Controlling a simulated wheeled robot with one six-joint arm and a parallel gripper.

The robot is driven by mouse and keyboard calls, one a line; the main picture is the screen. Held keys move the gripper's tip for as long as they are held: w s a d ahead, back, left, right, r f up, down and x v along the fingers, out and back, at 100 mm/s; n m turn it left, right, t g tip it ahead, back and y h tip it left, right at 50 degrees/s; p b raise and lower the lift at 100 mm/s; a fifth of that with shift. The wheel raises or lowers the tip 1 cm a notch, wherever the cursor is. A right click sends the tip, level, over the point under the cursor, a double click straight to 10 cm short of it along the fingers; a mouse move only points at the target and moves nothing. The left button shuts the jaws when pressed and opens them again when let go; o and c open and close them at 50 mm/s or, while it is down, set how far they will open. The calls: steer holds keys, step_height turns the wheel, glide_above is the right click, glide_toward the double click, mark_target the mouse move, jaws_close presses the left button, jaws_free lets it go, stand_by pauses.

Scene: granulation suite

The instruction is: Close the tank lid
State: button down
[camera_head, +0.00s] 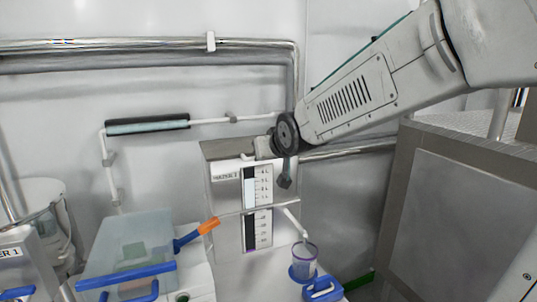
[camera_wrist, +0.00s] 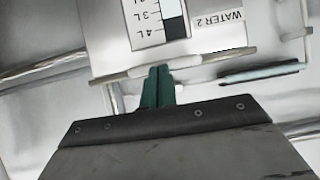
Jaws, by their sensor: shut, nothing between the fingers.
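The grey tank (camera_head: 225,178) is fixed to the wall in the middle of the head view. It has a white level scale and a "WATER 2" label, which also shows in the wrist view (camera_wrist: 222,22). Its grey lid (camera_head: 222,149) appears to lie flat on top; I cannot tell whether it is fully seated. A thin edge with a white handle-like bar (camera_wrist: 150,70) crosses the wrist view. My gripper (camera_head: 285,183) hangs before the tank's upper right front. Its green fingers (camera_wrist: 158,72) are together and empty, overlapping the bar; contact is unclear.
A translucent blue box (camera_head: 125,245) and an orange-tipped blue handle (camera_head: 198,235) are at lower left. A spout (camera_head: 294,222) points toward a clear cup (camera_head: 304,257) below right. Pipes (camera_head: 120,45) run along the wall. A metal cabinet (camera_head: 450,220) blocks the right.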

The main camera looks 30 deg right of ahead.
steer(key=s+a+f+g, duration=0.1)
steer(key=s+f+g, duration=0.1)
steer(key=s, duration=0.9)
steer(key=s+a+f+g, duration=0.1)
steer(key=s+f+g, duration=0.2)
steer(key=s, duration=0.7)
steer(key=s+a+f+g+y, duration=0.1)
steer(key=s+g, duration=0.4)
steer(key=s, duration=0.6)
steer(key=shift+s+f+n+g, duration=0.3)
steer(key=shift+s+f+n, duration=0.1)
steer(key=shift+f, duration=0.5)
steer(key=shift+w, duration=0.1)
